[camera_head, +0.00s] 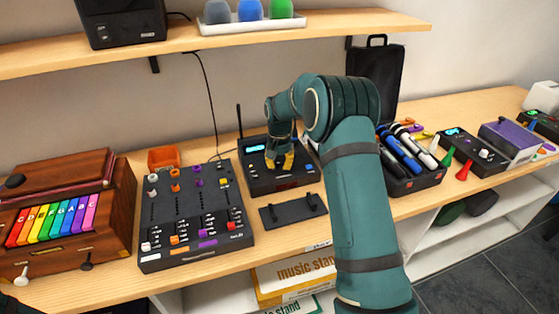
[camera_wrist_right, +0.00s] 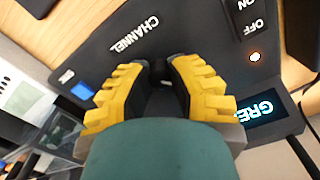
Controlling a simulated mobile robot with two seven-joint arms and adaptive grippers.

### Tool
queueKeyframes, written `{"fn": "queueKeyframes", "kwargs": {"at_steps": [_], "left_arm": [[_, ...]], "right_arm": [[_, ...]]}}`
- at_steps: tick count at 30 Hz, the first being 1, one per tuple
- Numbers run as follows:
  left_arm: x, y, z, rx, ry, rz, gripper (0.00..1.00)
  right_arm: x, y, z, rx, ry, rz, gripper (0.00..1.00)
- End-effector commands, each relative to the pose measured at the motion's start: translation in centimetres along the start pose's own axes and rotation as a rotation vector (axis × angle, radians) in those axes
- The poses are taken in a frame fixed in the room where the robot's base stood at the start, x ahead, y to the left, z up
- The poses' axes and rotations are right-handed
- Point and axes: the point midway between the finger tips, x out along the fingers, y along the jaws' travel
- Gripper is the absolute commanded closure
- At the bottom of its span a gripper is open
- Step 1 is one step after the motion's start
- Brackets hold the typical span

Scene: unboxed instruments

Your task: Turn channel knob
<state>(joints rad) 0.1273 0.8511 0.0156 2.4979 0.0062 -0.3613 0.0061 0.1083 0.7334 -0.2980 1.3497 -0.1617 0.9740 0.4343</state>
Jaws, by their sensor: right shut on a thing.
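A black receiver box (camera_head: 262,184) with an antenna and a small cyan display stands on the wooden shelf, in the middle of the head view. Its front panel (camera_wrist_right: 215,30) fills much of the right wrist view, with the word CHANNEL, an ON/OFF switch marking and a lit display (camera_wrist_right: 262,112). My right gripper (camera_head: 279,163) reaches onto the box from above. In the right wrist view its yellow fingers (camera_wrist_right: 160,75) are closed around the dark channel knob (camera_wrist_right: 161,72), just below the CHANNEL label. The fingers hide most of the knob. My left gripper is not seen.
A mixer with sliders (camera_head: 195,215) stands left of the receiver, and a small black stand (camera_head: 293,210) lies in front of it. A tray of markers (camera_head: 425,182) is to the right. A wooden shelf (camera_head: 220,38) runs above.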

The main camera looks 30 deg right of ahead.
Motion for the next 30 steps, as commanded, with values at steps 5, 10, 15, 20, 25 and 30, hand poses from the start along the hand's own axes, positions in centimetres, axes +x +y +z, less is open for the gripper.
{"fn": "queueKeyframes", "kwargs": {"at_steps": [5,10,15,20,25,30], "left_arm": [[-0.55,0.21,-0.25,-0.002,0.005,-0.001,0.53],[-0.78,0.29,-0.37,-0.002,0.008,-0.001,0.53],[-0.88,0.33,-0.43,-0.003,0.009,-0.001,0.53],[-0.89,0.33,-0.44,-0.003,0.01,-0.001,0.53],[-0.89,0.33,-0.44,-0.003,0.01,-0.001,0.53],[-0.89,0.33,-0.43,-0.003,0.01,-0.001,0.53]], "right_arm": [[-0.14,-0.02,-0.04,0.107,0.001,-0.001,1.0],[-0.09,-0.02,-0.03,0.174,0.001,0.0,1.0],[-0.05,-0.05,-0.02,0.209,0.001,-0.001,1.0],[-0.03,-0.03,-0.03,0.219,0.001,-0.001,1.0],[-0.01,-0.03,-0.03,0.22,0.001,-0.001,1.0],[-0.01,-0.02,-0.03,0.219,0.001,-0.001,0.69]]}}
